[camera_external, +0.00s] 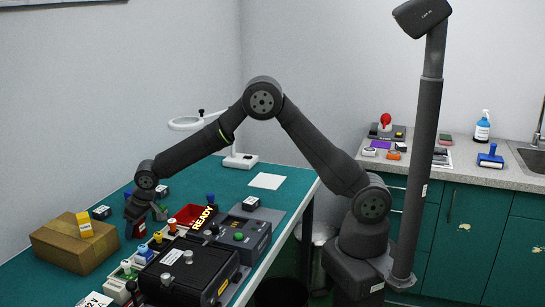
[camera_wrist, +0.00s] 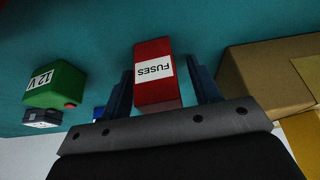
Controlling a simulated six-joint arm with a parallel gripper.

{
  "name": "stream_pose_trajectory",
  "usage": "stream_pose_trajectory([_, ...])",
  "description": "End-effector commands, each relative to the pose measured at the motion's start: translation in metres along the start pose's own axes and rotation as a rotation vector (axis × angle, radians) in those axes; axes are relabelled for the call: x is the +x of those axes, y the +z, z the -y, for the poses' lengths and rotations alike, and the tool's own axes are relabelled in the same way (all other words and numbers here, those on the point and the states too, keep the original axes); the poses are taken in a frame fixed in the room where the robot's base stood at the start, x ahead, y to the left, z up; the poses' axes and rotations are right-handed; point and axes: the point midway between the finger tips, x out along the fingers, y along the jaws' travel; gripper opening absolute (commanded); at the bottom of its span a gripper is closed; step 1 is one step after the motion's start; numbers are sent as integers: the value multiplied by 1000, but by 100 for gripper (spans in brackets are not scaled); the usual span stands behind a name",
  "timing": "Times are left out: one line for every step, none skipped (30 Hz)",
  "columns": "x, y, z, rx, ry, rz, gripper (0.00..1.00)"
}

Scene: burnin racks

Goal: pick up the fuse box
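The fuse box (camera_wrist: 153,72) is a red block with a white label reading FUSES. In the wrist view it lies between the two blue fingers of my gripper (camera_wrist: 163,80), with a gap visible on each side, wider on the right. My gripper is open around it, and its fingers do not appear to touch it. In the external view my gripper (camera_external: 146,210) is low over the green bench, and the fuse box (camera_external: 140,229) shows partly just below it.
A cardboard box (camera_external: 74,246) with a yellow item on it stands close on the left. A green 12 V block (camera_wrist: 57,84) is on the other side in the wrist view. Black equipment (camera_external: 190,272), a red tray (camera_external: 190,214) and several small parts crowd the bench (camera_external: 292,192).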

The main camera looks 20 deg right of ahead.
Motion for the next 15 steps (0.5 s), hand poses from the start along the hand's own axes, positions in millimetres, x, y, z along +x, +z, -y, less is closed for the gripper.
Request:
stream_pose_trajectory([0,0,0,0,0,0,46])
stream_pose_trajectory([0,0,0,0,0,0,40])
stream_pose_trajectory([0,0,0,0,0,0,33])
stream_pose_trajectory([0,0,0,0,0,0,27])
stream_pose_trajectory([0,0,0,0,0,0,21])
stream_pose_trajectory([0,0,0,0,0,0,13])
stream_pose_trajectory([0,0,0,0,0,0,10])
stream_pose_trajectory([0,0,0,0,0,0,10])
stream_pose_trajectory([0,0,0,0,0,0,10])
stream_pose_trajectory([0,0,0,0,0,0,10])
stream_pose_trajectory([0,0,0,0,0,0,10])
stream_pose_trajectory([0,0,0,0,0,0,10])
stream_pose_trajectory([0,0,0,0,0,0,10])
stream_pose_trajectory([-1,0,0,0,0,0,10])
stream_pose_trajectory([-1,0,0,0,0,0,10])
